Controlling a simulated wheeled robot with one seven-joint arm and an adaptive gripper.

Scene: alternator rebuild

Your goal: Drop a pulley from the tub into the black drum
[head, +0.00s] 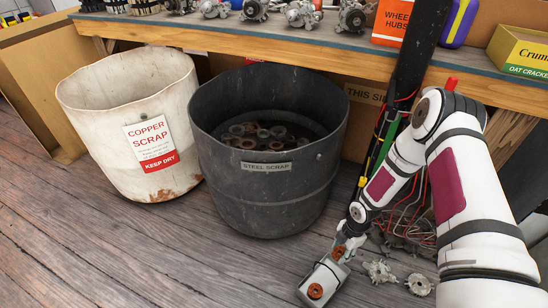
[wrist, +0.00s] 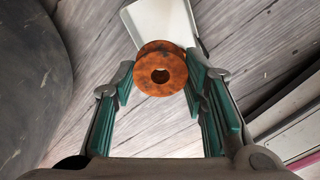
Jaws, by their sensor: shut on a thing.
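My gripper (head: 341,250) is shut on a rusty orange pulley (wrist: 160,68). The pulley sits between the green-padded fingertips in the wrist view, its centre hole facing the camera. In the head view the held pulley (head: 338,254) shows at the far end of the small white tub (head: 307,278). Another rusty pulley (head: 315,291) lies in the tub's near end. The tub (wrist: 178,22) shows partly behind the held pulley in the wrist view. The black drum (head: 264,195), labelled STEEL SCRAP, stands left of my gripper and holds several ring-shaped parts. Its dark side (wrist: 30,80) fills the wrist view's left.
A white drum (head: 88,100) labelled COPPER SCRAP stands left of the black drum. A workbench (head: 330,55) with metal parts and boxes runs behind. Two metal castings (head: 379,271) (head: 420,284) and loose wires (head: 405,220) lie right of the tub. The wooden floor in front is clear.

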